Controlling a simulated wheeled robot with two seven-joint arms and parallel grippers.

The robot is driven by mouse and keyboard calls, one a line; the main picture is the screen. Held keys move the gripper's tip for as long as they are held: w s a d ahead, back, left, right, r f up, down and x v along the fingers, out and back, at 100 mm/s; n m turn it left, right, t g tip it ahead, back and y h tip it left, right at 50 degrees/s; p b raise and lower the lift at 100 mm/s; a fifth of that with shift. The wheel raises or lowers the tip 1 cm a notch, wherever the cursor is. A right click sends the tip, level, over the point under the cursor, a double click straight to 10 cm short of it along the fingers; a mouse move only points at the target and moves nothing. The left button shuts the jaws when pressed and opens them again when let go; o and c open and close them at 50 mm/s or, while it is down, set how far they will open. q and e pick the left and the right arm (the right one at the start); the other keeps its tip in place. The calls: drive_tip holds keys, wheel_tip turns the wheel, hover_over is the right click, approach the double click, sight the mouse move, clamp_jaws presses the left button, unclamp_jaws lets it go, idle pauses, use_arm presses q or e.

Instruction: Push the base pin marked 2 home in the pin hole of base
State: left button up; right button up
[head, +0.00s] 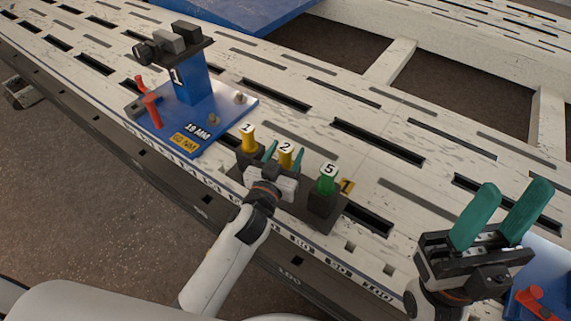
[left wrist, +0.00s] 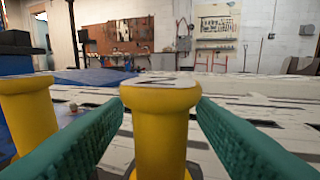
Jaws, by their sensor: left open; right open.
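The yellow base pin marked 2 (head: 286,154) stands upright in a dark rack (head: 322,215) on the white bench, between the yellow pin marked 1 (head: 247,138) and the green pin marked 5 (head: 327,179). My left gripper (head: 283,158) is open, with its green fingers on either side of pin 2. In the left wrist view pin 2 (left wrist: 160,120) stands between the two fingers, with a gap visible on each side. The blue base (head: 190,120) marked 1 stands left of the rack. I cannot make out its pin hole. My right gripper (head: 500,218) is open and empty at the right.
The blue base carries a post with a dark clamp head (head: 174,43) and red handles (head: 152,110). Another blue base (head: 540,275) with a red handle is partly visible at the lower right. The slotted bench (head: 300,100) is mostly clear behind the rack.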

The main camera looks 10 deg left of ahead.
use_arm(q)
drive_tip(key=shift+w+d, duration=0.15)
drive_tip(key=shift+w, duration=0.9)
clamp_jaws()
drive_tip(key=shift+r, duration=0.1)
